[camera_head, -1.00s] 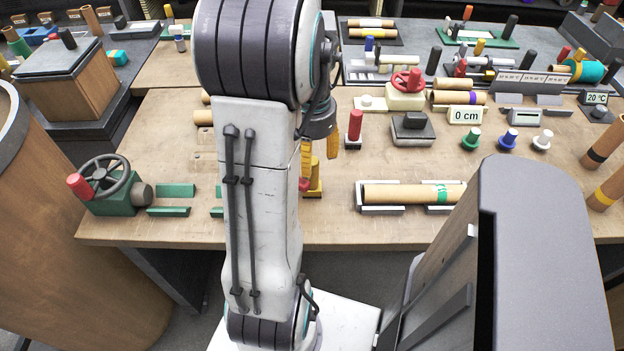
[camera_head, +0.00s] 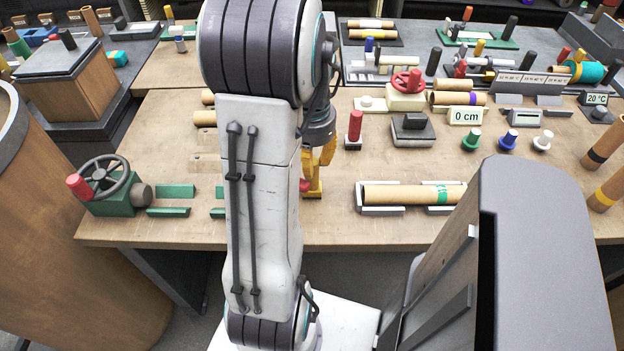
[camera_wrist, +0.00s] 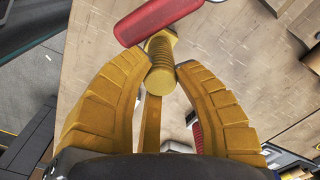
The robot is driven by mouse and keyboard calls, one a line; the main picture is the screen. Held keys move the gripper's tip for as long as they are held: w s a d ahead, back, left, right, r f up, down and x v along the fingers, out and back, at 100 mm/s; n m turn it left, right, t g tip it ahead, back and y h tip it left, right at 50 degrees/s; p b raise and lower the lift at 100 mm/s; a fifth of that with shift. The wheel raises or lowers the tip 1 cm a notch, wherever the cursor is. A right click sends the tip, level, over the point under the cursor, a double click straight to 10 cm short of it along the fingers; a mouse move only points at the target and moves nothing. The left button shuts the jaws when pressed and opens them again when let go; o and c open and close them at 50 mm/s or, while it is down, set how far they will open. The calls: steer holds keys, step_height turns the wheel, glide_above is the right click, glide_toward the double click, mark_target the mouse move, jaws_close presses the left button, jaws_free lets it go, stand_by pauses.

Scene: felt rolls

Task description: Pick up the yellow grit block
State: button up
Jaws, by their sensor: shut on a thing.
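The yellow grit block shows in the wrist view as a yellow piece with a round-ended, ribbed handle (camera_wrist: 160,78). My gripper (camera_wrist: 155,72) has its two yellow fingers shut on it, one on each side of the handle. In the head view my gripper (camera_head: 313,176) points down at the workbench, right beside my arm. The block's lower yellow part (camera_head: 314,190) shows just below the fingers, near the bench top. My arm hides part of this area, and I cannot tell whether the block still touches the bench.
A red-handled piece (camera_wrist: 158,18) lies close to the block. A red upright handle (camera_head: 355,126) stands behind to the right. A cardboard roll (camera_head: 405,194) lies in a grey cradle to the right. A green handwheel unit (camera_head: 112,190) stands left. The bench's front edge is near.

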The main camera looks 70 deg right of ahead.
jaws_close()
steer(key=shift+r, duration=0.1)
steer(key=shift+r, duration=0.25)
steer(key=r, duration=0.4)
steer(key=shift+s+d+p, duration=0.3)
steer(key=s+d+r+p, duration=0.1)
steer(key=s+d+r, duration=0.5)
steer(key=s, duration=0.2)
steer(key=shift+s+d+r, duration=0.15)
steer(key=shift+s+d, duration=0.15)
